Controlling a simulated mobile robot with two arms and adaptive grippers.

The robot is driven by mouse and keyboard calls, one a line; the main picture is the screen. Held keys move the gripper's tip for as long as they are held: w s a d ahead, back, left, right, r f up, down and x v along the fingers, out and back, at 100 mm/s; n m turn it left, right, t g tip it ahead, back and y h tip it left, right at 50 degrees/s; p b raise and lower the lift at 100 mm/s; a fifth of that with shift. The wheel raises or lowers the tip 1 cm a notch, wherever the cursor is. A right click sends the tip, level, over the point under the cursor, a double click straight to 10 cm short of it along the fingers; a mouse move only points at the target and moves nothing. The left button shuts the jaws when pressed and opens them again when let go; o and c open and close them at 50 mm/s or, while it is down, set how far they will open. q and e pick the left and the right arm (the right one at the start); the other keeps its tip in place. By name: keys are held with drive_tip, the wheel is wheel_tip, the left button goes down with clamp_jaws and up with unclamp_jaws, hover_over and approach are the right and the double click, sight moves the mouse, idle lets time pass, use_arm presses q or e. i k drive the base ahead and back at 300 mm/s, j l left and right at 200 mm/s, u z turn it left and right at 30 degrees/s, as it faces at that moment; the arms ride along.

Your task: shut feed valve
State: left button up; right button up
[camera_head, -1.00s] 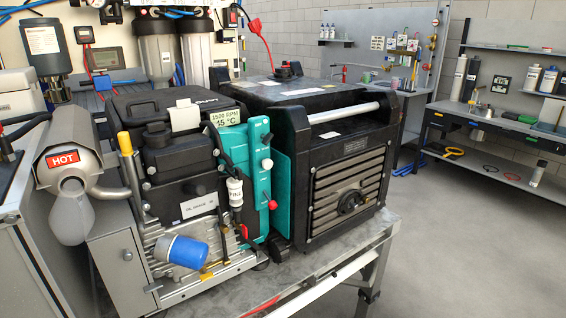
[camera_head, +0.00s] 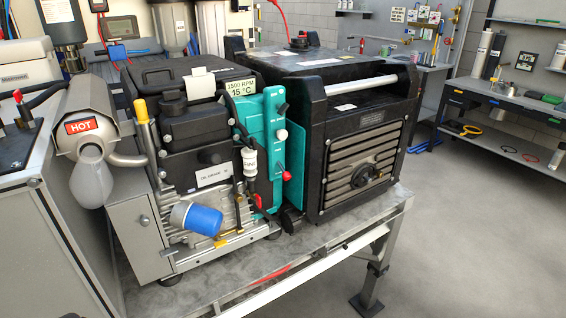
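No part that I can surely call the feed valve shows. A red-knobbed lever (camera_head: 286,175) sits on the teal panel (camera_head: 268,135) of the engine unit, and a lever with a red end (camera_head: 18,97) sits at the far left; I cannot tell what either one controls. Tall filter-like housings (camera_head: 172,25) stand at the back, cut off by the top edge. Neither of my grippers is in view.
The engine unit (camera_head: 205,150) and a black generator-like box (camera_head: 370,165) stand on a metal bench (camera_head: 330,235). A muffler marked HOT (camera_head: 85,105) is at the left. A side workbench (camera_head: 500,120) stands at the right. Grey floor (camera_head: 480,240) is clear.

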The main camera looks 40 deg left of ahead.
sight(19, 97)
drive_tip(key=u, duration=2.6)
